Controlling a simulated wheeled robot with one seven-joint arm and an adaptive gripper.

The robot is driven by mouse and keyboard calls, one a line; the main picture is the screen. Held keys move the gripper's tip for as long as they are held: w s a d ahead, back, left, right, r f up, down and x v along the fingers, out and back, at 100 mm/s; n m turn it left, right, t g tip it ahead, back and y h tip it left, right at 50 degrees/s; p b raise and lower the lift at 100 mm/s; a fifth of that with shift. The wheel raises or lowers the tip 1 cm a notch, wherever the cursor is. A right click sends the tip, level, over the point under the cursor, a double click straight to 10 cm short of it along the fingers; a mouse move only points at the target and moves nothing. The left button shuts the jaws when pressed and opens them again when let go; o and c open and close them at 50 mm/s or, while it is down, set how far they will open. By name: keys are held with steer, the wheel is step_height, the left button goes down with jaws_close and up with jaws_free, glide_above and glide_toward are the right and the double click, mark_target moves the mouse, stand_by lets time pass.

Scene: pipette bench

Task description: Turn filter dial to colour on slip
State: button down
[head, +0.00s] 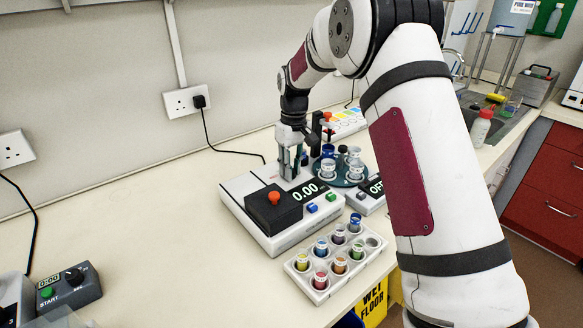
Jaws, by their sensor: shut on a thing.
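A white meter (238,200) with a black housing and a display reading 0.00 sits on the bench. An orange-red knob stands on the housing, and blue and green buttons are at its front. My gripper (291,174) points down at the meter's back part, behind the display. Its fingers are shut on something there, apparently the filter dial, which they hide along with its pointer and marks. I cannot make out a colour slip with certainty. A white panel with coloured patches (349,118) lies at the back, partly behind my arm.
A white rack (301,283) of several coloured vials stands in front of the meter. A round teal tray (340,180) with small vessels and a box reading OFF (369,199) are to its right. A start timer (70,288) is at lower left. Bench left of the meter is clear.

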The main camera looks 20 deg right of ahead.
steer(key=shift+n, duration=0.4)
steer(key=n+b, duration=0.1)
steer(key=n, duration=0.2)
steer(key=shift+n+b, duration=0.3)
steer(key=n, duration=0.3)
steer(key=shift+n+b, duration=0.3)
steer(key=shift+n, duration=0.1)
steer(key=n, duration=0.3)
steer(key=shift+n, duration=0.3)
steer(key=n, duration=0.4)
steer(key=shift+w, duration=0.1)
steer(key=c, duration=1.4)
jaws_free()
steer(key=shift+o, duration=0.2)
